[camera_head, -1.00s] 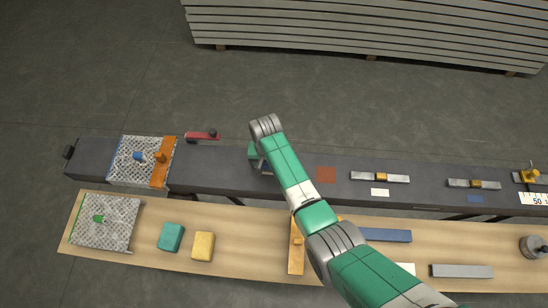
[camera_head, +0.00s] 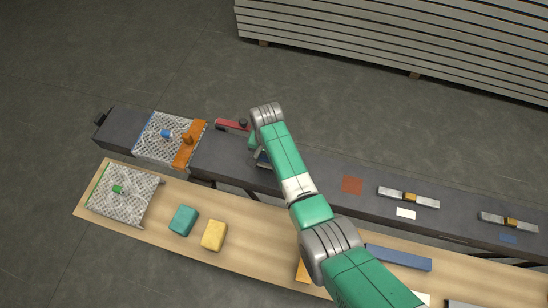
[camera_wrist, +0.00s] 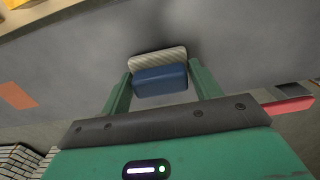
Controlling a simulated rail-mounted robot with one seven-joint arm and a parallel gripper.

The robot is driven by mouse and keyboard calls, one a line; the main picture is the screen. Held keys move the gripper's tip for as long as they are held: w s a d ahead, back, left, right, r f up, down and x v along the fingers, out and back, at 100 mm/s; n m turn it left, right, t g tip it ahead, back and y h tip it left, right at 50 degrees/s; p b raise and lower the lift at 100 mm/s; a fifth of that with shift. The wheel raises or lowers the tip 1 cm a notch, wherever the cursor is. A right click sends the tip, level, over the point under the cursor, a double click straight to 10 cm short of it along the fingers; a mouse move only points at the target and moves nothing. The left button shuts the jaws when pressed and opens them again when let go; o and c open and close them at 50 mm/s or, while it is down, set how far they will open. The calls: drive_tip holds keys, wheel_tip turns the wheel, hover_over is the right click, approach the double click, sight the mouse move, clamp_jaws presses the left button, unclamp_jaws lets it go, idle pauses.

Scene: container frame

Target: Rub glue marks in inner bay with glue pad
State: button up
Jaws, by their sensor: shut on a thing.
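My gripper (camera_wrist: 159,74) is shut on a blue block (camera_wrist: 160,82) with a pale ribbed layer (camera_wrist: 157,58) on its far side; I take it for the glue pad. A finger stands at each end of the block. The dark grey beam (camera_wrist: 70,60) lies beyond the pad, with a soft shadow near it; I cannot tell if they touch. In the head view my gripper (camera_head: 258,156) is over this beam, mostly hidden by my wrist. A patterned panel (camera_head: 152,150) with an orange bar (camera_head: 189,144) and blue handle sits left on the beam. No glue marks can be made out.
A second patterned panel (camera_head: 120,210), a teal block (camera_head: 183,220) and a yellow block (camera_head: 214,235) lie on the wooden bench (camera_head: 160,250). A rust-red patch (camera_head: 352,185) and metal bars (camera_head: 408,197) are right.

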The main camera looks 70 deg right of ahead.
drive_tip(key=shift+d+r+p, duration=0.1)
drive_tip(key=shift+r+p, duration=2.7)
drive_tip(key=shift+r, duration=1)
